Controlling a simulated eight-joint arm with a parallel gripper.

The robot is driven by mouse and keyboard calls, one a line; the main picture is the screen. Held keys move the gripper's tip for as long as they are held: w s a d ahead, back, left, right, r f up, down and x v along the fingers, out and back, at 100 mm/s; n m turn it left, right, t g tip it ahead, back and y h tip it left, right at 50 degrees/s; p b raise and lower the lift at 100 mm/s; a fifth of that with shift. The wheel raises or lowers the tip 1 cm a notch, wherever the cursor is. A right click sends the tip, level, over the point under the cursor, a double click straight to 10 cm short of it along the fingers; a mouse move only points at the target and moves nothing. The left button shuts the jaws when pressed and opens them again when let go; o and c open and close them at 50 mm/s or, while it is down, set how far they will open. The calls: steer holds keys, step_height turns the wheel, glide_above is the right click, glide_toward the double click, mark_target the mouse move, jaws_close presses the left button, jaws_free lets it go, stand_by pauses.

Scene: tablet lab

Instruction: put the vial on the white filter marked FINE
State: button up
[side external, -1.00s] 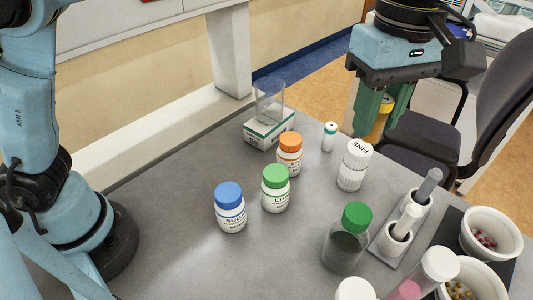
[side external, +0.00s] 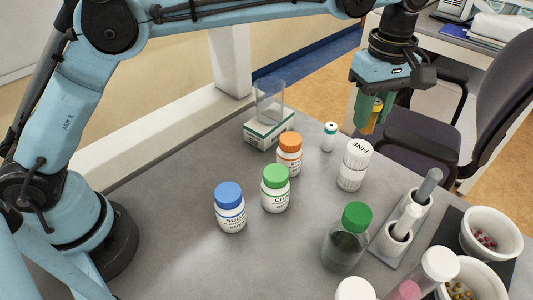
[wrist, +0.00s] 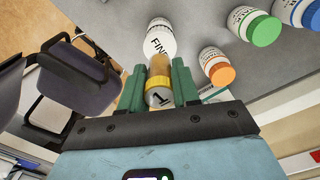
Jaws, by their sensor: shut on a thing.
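The vial also shows between the green fingers in the side view (side external: 376,110). The white ribbed filter (side external: 353,168) marked FINE stands upright on the grey table. In the side view, the held vial appears above and slightly right of the filter, apart from it. In the wrist view, the filter (wrist: 160,40) lies just beyond the vial's far end, partly hidden by it.
Orange-capped (side external: 289,156), green-capped (side external: 276,189) and blue-capped (side external: 230,209) bottles stand left of the filter. A green-lidded jar (side external: 346,240) and a pestle rack (side external: 393,245) are in front. A chair (side external: 490,110) is beyond the table.

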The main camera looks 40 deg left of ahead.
steer(key=shift+f, duration=1.95)
steer(key=shift+f, duration=0.15)
steer(key=o, duration=1)
